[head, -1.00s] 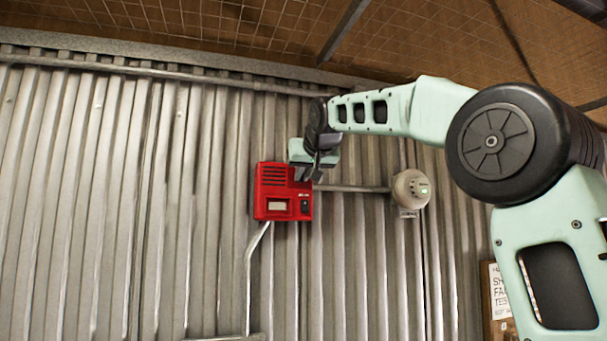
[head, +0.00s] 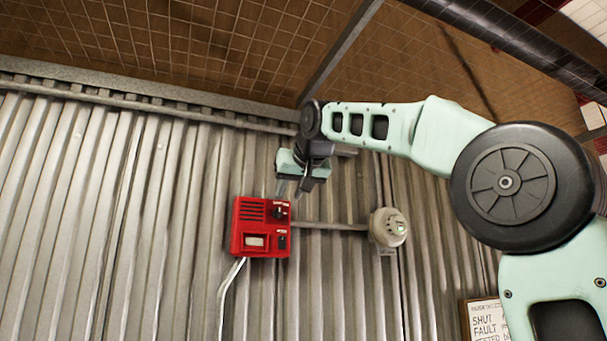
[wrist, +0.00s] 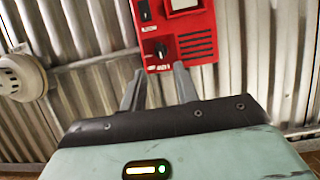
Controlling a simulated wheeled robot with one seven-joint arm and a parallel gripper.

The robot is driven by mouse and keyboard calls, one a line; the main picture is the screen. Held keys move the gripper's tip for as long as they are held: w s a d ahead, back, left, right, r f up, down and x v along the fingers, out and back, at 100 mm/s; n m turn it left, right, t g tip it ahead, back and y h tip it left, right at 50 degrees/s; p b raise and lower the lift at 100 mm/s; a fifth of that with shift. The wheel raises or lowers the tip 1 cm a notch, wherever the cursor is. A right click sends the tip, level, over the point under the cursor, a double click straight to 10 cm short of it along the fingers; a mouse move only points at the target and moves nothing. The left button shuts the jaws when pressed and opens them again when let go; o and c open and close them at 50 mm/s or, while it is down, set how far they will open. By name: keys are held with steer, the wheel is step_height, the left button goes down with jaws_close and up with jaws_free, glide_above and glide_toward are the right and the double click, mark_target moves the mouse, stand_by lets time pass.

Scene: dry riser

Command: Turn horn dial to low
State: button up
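A red horn box (head: 246,216) is mounted on the corrugated wall, and it shows upside down at the top of the wrist view (wrist: 197,22). Its small black dial (head: 279,212) is at the upper right of the front; in the wrist view the dial (wrist: 161,49) sits just beyond my fingertips. The lettering by it is too small to read, and I cannot tell its setting. My gripper (head: 288,192) is just above the dial in the head view. In the wrist view my gripper (wrist: 158,76) has its two fingers apart, with nothing between them.
A black switch (head: 282,242) sits below the dial beside a pale window (head: 254,241). A round beige sounder (head: 387,228) is to the right, joined by a horizontal pipe (head: 330,226). A sign (head: 485,320) hangs at lower right. The wall left of the box is clear.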

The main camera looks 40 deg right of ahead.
steer(key=b+v, duration=0.1)
steer(key=v, duration=0.8)
steer(key=shift+s+b, duration=0.25)
steer(key=shift+b, duration=0.05)
steer(key=shift+a+r, duration=0.1)
steer(key=w+a+f+n+g+y+b, duration=0.1)
steer(key=w+a+f+n+y+b, duration=0.1)
steer(key=a+f, duration=0.5)
steer(key=w+a+f+n+g+y+b, duration=0.15)
steer(key=a+f, duration=0.25)
steer(key=f, duration=0.8)
steer(key=w+a+f+n+g+y+b, duration=0.1)
steer(key=w+a+f+n+g, duration=0.1)
steer(key=a+f, duration=0.5)
steer(key=s+a+f+n+g+y+b, duration=0.1)
steer(key=s+a+f+g+b, duration=0.2)
steer(key=f, duration=0.9)
steer(key=s+a+f+n+g+b, duration=0.1)
steer(key=s+a+f, duration=0.3)
steer(key=f, duration=0.7)
steer(key=s+d+f+n+g+h+b, duration=0.1)
steer(key=s+f+n+g+b, duration=0.2)
steer(key=s+f, duration=1.9)
step_height(320, 180, down, 4)
steer(key=shift+d+r+g+b, duration=0.1)
steer(key=shift+d+g+b, duration=0.1)
steer(key=shift+g+b, duration=0.45)
